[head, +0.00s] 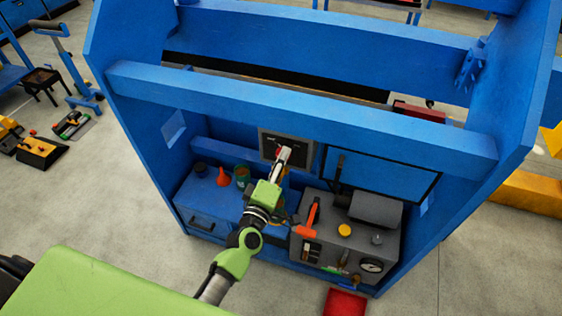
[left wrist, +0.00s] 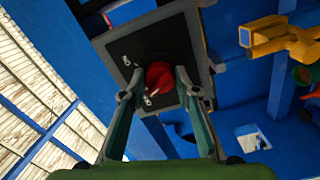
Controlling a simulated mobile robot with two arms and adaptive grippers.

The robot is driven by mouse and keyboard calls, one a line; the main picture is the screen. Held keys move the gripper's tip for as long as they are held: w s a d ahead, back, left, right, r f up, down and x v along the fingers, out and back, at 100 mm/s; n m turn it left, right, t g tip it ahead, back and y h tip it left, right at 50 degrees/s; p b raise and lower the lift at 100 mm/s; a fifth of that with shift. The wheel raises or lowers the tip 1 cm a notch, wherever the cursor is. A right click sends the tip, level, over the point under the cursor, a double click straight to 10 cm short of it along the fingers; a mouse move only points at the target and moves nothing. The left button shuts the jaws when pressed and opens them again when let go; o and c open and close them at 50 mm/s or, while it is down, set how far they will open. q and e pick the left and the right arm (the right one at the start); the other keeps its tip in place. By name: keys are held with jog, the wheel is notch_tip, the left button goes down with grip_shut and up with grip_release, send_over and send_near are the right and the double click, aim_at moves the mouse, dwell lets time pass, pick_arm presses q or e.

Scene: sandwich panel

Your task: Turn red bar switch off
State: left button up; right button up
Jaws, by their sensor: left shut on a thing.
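The switch panel (head: 266,142) is a dark plate in a grey frame on the blue structure, in the middle of the head view. It also shows in the left wrist view (left wrist: 130,48). The red bar switch (left wrist: 160,77) sits on this plate. My left gripper (left wrist: 155,92) is at the panel, its two fingers on either side of the red switch and shut on it. In the head view my left gripper (head: 281,155) hides most of the switch. The exact angle of the bar is hard to tell. My right gripper is not in view.
A blue beam (head: 300,110) runs across above the panel. Below right, a grey machine (head: 335,247) carries an orange-handled hammer (head: 311,218) and a gauge. An orange funnel (head: 223,177) and a green can (head: 242,176) stand on the blue cabinet to the left.

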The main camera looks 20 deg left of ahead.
pick_arm(q)
jog(key=shift+n, duration=1.6)
jog(key=shift+b, duration=0.3)
jog(key=o, duration=1.1)
jog(key=s, duration=1.2)
jog(key=shift+a, duration=0.2)
